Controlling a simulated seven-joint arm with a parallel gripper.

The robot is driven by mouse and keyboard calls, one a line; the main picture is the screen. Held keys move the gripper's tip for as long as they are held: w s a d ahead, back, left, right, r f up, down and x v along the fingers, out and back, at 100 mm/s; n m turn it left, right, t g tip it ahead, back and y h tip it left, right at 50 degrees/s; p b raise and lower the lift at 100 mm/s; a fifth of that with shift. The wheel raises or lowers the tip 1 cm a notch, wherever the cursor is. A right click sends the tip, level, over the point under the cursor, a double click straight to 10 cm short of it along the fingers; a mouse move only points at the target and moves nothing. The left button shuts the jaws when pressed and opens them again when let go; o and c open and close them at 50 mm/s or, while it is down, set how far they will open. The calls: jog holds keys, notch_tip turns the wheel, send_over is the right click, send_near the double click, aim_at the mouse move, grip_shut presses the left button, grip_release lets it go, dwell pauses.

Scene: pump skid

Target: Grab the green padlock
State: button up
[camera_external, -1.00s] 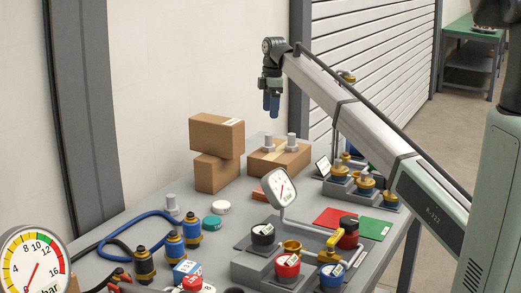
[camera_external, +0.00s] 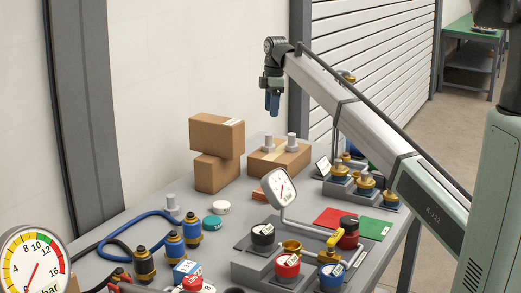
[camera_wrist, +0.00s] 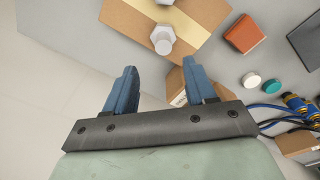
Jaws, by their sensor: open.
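I cannot make out a green padlock for certain in either view. A small green object (camera_external: 372,168) shows behind my arm near the table's far right, mostly hidden, and I cannot tell what it is. My gripper (camera_external: 272,103) is open and empty, high above the back of the table near the cardboard boxes. In the wrist view its two blue fingers (camera_wrist: 162,88) are wide apart with nothing between them.
Two stacked cardboard boxes (camera_external: 217,135) stand at the back, beside a taped box (camera_external: 280,160) with grey bolts on it. Red (camera_external: 333,216) and green (camera_external: 374,228) mats lie right. A gauge (camera_external: 279,188), valves and hoses crowd the front. A teal cap (camera_external: 211,222) lies mid-table.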

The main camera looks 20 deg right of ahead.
jog(key=w+d+r+m+t, duration=0.2)
jog(key=w+d+r+t, duration=0.15)
jog(key=d, duration=0.75)
jog(key=w+d+r+m+t, duration=0.2)
jog(key=d+r+t, duration=0.2)
jog(key=d, duration=0.7)
jog(key=w+d+r+m+t, duration=0.2)
jog(key=d+r+t, duration=0.1)
jog(key=d, duration=0.7)
jog(key=s+d+f+h, duration=0.1)
jog(key=d+f, duration=0.3)
jog(key=d, duration=0.1)
jog(key=s+a+f+g, duration=0.1)
jog(key=s+f+g, duration=0.2)
jog(key=s, duration=0.3)
jog(key=s+a+f+g, duration=0.1)
jog(key=s+f+g, duration=0.3)
jog(key=s, duration=0.2)
jog(key=s+a+f+g, duration=0.1)
jog(key=s+f+g, duration=0.2)
jog(key=s, duration=0.3)
jog(key=shift+s+a+f+m+g, duration=0.15)
jog(key=shift+s+f+m+g, duration=0.15)
jog(key=shift+f, duration=0.2)
jog(key=shift+s+f, duration=0.1)
jog(key=shift+s, duration=0.15)
jog(key=shift+f, duration=0.25)
notch_tip(320, 180, down, 13)
jog(key=shift+f, duration=0.1)
jog(key=shift+c, duration=0.2)
